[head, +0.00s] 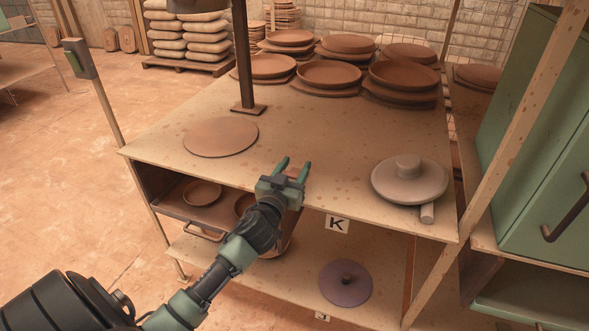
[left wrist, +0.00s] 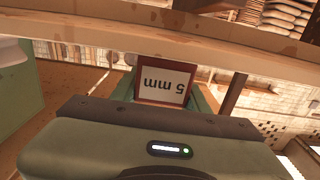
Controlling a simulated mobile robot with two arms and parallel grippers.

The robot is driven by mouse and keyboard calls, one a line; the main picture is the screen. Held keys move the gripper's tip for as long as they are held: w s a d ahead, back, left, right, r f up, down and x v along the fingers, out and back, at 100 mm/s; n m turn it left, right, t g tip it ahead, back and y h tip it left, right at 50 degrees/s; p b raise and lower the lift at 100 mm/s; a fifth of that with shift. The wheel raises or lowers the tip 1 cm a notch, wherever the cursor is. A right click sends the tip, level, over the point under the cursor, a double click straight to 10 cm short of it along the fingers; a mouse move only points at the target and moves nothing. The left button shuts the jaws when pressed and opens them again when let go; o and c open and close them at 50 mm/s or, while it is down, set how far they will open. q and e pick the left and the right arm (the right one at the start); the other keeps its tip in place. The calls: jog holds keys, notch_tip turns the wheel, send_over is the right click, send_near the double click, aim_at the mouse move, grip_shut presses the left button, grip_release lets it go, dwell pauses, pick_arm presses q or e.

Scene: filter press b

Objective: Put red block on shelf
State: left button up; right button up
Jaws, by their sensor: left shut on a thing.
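In the head view my left gripper (head: 294,166) is at the front edge of the wooden bench, its green fingers pointing away from me. In the left wrist view a dark red block (left wrist: 163,101) with a white face label reading "5 mm", upside down, is between the fingers. My left gripper is shut on it. The bench has a top board (head: 320,140) and a lower shelf board (head: 290,283); which one the task calls the shelf is not clear. My right gripper is not in view.
A grey lidded round piece (head: 409,182) stands at the bench's right front, and a flat clay disc (head: 221,137) lies left. Plates (head: 330,75) stack at the back. A "K" tag (head: 337,224) marks the front edge. A purple disc (head: 345,284) lies below. A green cabinet (head: 545,150) stands right.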

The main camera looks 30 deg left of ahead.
pick_arm(q)
jog(key=shift+f, duration=0.15)
jog(key=o, duration=1.4)
jog(key=shift+r, duration=0.2)
